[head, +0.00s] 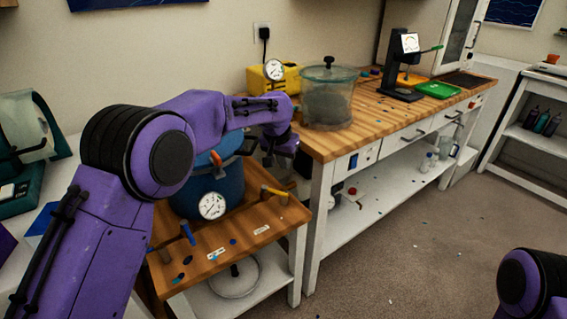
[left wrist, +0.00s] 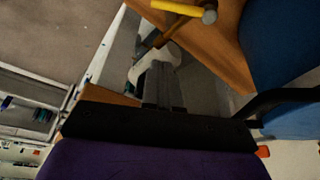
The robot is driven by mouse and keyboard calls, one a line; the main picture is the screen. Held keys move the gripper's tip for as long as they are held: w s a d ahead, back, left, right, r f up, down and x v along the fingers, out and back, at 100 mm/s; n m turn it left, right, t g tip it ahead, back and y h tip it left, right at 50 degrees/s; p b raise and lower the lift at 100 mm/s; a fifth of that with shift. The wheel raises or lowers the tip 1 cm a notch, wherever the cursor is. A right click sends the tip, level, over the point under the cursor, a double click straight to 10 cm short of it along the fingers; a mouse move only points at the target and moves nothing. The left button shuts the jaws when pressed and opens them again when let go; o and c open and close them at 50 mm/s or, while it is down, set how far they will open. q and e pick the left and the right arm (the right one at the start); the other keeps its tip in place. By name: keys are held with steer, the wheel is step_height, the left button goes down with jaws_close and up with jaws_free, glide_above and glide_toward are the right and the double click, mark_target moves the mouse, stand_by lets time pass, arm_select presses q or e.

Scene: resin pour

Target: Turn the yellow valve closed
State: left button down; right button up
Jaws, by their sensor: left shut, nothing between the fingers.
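The yellow valve (head: 274,193) has a bar handle at the right side of the low wooden stand, beside the blue pressure pot (head: 215,190). In the left wrist view the yellow valve (left wrist: 178,8) shows at the top edge, beyond my fingertips and apart from them. My left gripper (left wrist: 163,88) is shut and empty. In the head view my left arm reaches over the pot, and its hand is at the pot's right side, above and behind the valve; its fingers are hard to make out there. My right gripper is out of view; only part of that arm shows at lower right.
The pot has a gauge (head: 212,206) on its front. A blue-handled valve (head: 187,233) stands at the stand's front left. The long workbench (head: 350,140) is close on the right, with a clear chamber (head: 328,98) near its corner. Open floor lies in front.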

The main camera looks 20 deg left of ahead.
mark_target(275, 192)
arm_select(q)
step_height(275, 192, down, 8)
steer(key=s, duration=0.1)
steer(key=shift+r, duration=0.2)
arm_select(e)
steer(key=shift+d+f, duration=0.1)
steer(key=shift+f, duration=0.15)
arm_select(q)
steer(key=shift+s+d+r, duration=0.1)
steer(key=shift+s, duration=0.05)
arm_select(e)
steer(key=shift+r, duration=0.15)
